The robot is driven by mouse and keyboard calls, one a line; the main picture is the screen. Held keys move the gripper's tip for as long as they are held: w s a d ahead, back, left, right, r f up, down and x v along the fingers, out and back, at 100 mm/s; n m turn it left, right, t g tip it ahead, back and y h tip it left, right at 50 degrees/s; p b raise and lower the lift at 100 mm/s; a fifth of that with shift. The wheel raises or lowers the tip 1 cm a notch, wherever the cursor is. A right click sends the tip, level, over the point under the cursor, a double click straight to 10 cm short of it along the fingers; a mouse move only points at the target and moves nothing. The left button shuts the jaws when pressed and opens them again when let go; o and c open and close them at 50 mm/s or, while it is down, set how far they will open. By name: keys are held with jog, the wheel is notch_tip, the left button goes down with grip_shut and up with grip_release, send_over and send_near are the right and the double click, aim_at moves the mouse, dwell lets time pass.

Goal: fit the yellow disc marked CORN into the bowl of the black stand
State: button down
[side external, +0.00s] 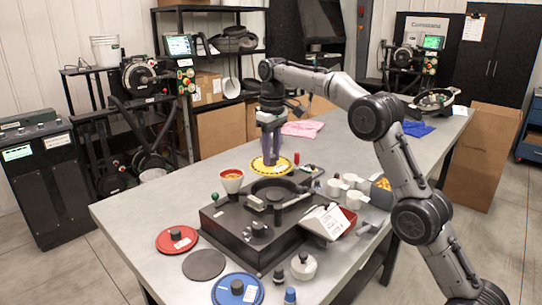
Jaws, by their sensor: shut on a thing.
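The yellow disc (257,167) is at the back of the grey table, just behind the black stand. Its marking is too small to read. My gripper (272,160) points straight down over its middle, with the fingers shut on it, probably at a raised centre part. I cannot tell whether the disc rests on the table or hangs just above it. The black stand (235,232) sits in the middle of the table. Its round bowl (273,190) is at the back of its top, in front of the disc, and looks empty.
A red disc (177,240), a dark disc (204,265) and a blue disc (238,291) lie left and front. White scoops (350,190) and a tilted white card (327,221) are to the right.

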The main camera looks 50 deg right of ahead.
aim_at(275, 166)
jog(key=shift+w+d+f, duration=0.2)
jog(key=shift+d+f, duration=0.3)
jog(key=shift+w+d+f, duration=0.15)
jog(key=shift+d+f, duration=0.3)
jog(key=shift+f, duration=0.05)
jog(key=shift+d+f, duration=0.15)
jog(key=shift+f, duration=2.85)
jog(key=shift+s+f, duration=0.1)
jog(key=shift+f, duration=1.3)
jog(key=shift+c, duration=1.2)
grip_release()
jog(key=shift+r, duration=3)
